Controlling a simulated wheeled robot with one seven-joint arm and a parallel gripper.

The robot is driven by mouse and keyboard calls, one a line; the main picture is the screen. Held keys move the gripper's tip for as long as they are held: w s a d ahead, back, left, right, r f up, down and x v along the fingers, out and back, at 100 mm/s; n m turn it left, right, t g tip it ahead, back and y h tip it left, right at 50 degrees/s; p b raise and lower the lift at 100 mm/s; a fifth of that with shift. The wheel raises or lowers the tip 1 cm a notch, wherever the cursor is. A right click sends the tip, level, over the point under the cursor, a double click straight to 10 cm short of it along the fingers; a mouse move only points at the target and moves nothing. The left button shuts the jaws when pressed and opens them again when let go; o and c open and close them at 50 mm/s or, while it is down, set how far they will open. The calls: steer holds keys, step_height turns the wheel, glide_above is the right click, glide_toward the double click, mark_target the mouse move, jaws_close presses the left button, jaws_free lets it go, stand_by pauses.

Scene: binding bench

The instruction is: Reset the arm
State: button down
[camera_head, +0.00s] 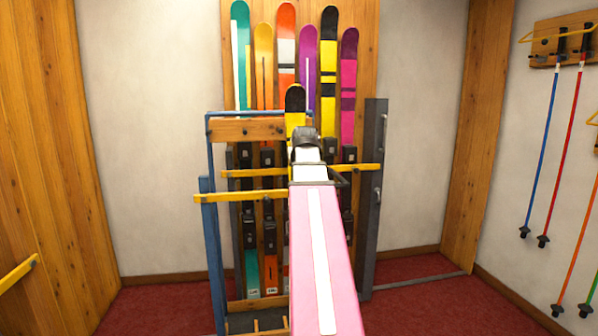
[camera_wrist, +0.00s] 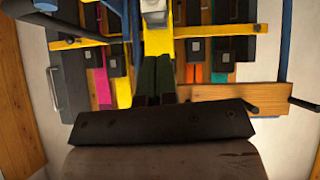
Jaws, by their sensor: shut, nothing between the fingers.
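My gripper (camera_wrist: 157,62) shows in the wrist view as two dark fingers side by side, shut with nothing between them. In the head view my pink, white-striped arm reaches forward to the rack, and its dark end hides the fingers. Just beyond the arm's end stands a yellow ski with a black tip (camera_head: 295,98), upright in front of the others. In the wrist view, which looks upside down, a yellow ski surface (camera_wrist: 157,42) lies behind the fingers. I cannot tell whether they touch it.
The ski rack has a blue frame (camera_head: 212,240), yellow bars (camera_head: 240,196) and a grey post (camera_head: 374,200) on the right. Several colourful skis, such as a teal one (camera_head: 240,55), stand in it. Poles (camera_head: 545,150) hang on the right wall. Red floor (camera_head: 430,305) lies clear at right.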

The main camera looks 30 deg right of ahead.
steer(key=shift+s+r, duration=0.25)
stand_by(0.4)
steer(key=a+f+g+y, duration=0.1)
steer(key=a+f, duration=0.5)
steer(key=f, duration=0.3)
steer(key=a+f+n+g+y, duration=0.1)
steer(key=a+f+g, duration=0.1)
steer(key=a+f, duration=0.5)
steer(key=a+f+g+y, duration=0.1)
steer(key=a+f, duration=0.3)
steer(key=f, duration=0.8)
steer(key=s+a+f+g, duration=0.1)
steer(key=s+a+f, duration=0.3)
steer(key=f, duration=0.3)
steer(key=s+a+f+n+g, duration=0.1)
steer(key=s+a+f+g, duration=0.1)
steer(key=s+a+f, duration=0.3)
steer(key=s+a+f+n+g, duration=0.1)
steer(key=s+a+f, duration=0.3)
steer(key=f, duration=0.5)
steer(key=shift+s+a+f+g+y, duration=0.15)
steer(key=shift+a+g+y, duration=0.2)
steer(key=shift+a, duration=0.4)
